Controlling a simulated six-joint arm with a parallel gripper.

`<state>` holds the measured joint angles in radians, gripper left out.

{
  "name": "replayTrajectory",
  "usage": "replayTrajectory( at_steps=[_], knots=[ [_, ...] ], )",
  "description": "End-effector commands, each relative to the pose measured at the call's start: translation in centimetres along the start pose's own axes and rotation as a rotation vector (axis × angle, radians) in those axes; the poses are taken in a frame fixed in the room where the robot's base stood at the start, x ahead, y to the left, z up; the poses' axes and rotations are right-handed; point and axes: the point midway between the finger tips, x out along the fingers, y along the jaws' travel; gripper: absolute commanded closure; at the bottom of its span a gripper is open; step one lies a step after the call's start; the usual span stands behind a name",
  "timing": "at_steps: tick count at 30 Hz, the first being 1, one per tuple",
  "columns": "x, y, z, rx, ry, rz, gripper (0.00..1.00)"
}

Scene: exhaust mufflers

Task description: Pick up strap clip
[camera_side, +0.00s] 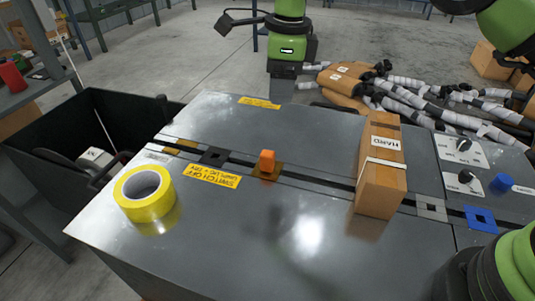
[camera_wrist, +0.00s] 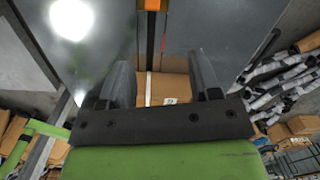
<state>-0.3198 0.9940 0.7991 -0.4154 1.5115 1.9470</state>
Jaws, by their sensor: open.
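No part is clearly marked as a strap clip. A small orange block (camera_side: 267,160) stands upright on a brownish square plate in the slot of the grey table; it shows at the top edge of the wrist view (camera_wrist: 152,6). A tall cardboard box (camera_side: 378,188) labelled HARD, with a white strap around it, stands across the slot to the right. My gripper (camera_wrist: 160,65) is open and empty in the wrist view. The box (camera_wrist: 175,88) shows between its two dark fingers; I cannot tell how far away it is.
A yellow tape roll (camera_side: 145,194) lies at the table's left. A blue square plate (camera_side: 481,219), a blue knob (camera_side: 502,182) and black knobs are at the right. A black bin (camera_side: 110,115) stands beyond the left edge. The table's front middle is clear.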

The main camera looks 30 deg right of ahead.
Motion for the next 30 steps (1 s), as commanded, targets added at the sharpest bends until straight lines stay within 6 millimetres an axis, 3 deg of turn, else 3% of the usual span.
replayTrajectory(
  at_steps=[1, 3, 6, 16, 23, 30],
  knots=[
    [2.0, 0.2, 0.6, 0.062, 0.021, 0.013, 0.43],
    [3.9, 0.4, 1.0, 0.148, 0.045, 0.02, 0.43],
    [5.8, 0.7, 1.3, 0.232, 0.067, 0.024, 0.43],
    [10.3, 1.0, 1.1, 0.285, 0.081, 0.026, 0.43],
    [12.3, 1.1, 1.0, 0.283, 0.079, 0.025, 0.43],
    [15.9, 1.2, 0.7, 0.284, 0.079, 0.026, 0.43]
  ],
)
